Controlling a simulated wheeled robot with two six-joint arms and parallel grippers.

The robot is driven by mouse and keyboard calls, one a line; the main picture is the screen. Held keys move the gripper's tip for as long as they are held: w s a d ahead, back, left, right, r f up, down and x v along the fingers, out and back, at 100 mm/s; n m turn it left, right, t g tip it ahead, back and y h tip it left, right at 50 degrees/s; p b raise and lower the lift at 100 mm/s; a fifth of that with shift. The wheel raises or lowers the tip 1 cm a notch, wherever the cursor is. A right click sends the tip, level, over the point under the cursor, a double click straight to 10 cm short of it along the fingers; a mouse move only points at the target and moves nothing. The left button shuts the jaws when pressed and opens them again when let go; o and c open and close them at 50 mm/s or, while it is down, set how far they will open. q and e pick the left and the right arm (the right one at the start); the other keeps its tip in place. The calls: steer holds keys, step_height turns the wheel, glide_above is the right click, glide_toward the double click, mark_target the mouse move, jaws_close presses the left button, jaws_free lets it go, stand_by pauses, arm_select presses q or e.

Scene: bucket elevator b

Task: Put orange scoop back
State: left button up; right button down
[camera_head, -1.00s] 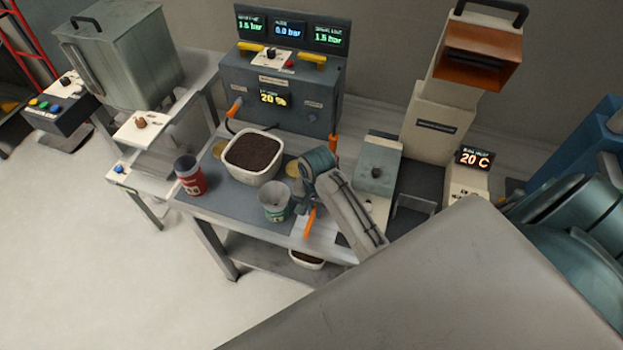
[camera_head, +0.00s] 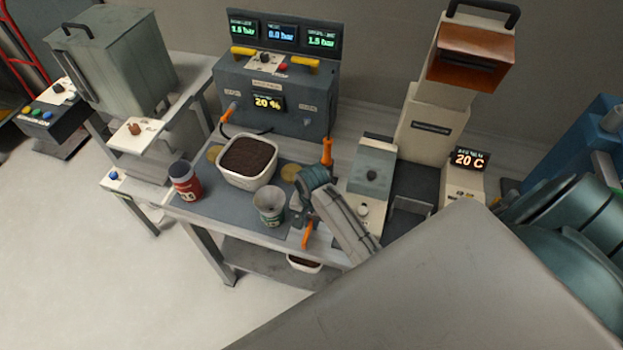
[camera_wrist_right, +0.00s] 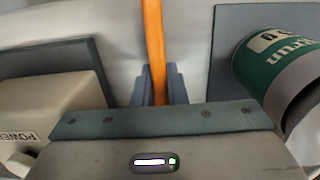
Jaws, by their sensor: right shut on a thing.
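The orange scoop shows as a narrow orange strip (camera_head: 308,234) below my right gripper (camera_head: 300,220), at the front edge of the workbench (camera_head: 188,205). In the right wrist view the orange strip (camera_wrist_right: 153,40) runs up from between the dark fingers of my right gripper (camera_wrist_right: 155,88). The right gripper is shut on it. The scoop's bowl cannot be made out. A white and green cup (camera_head: 269,207) stands just left of the gripper; its green label (camera_wrist_right: 275,62) shows at the right in the wrist view. My left gripper is not in view.
A white tub of dark grounds (camera_head: 247,181) and a red cup (camera_head: 185,181) stand left on the bench. A grey box (camera_head: 371,172) stands right of the gripper. A control unit (camera_head: 270,85) with orange-handled parts is behind. Another tub (camera_head: 304,264) sits on the lower shelf.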

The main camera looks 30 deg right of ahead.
steer(key=shift+f, duration=0.6)
steer(key=c, duration=1.4)
jaws_free()
steer(key=shift+r+b, duration=0.35)
steer(key=shift+r, duration=0.1)
step_height(320, 180, up, 6)
steer(key=shift+w+d+r+b, duration=0.15)
steer(key=shift+b, duration=0.75)
steer(key=shift+r+p, duration=0.35)
steer(key=shift+r, duration=1.45)
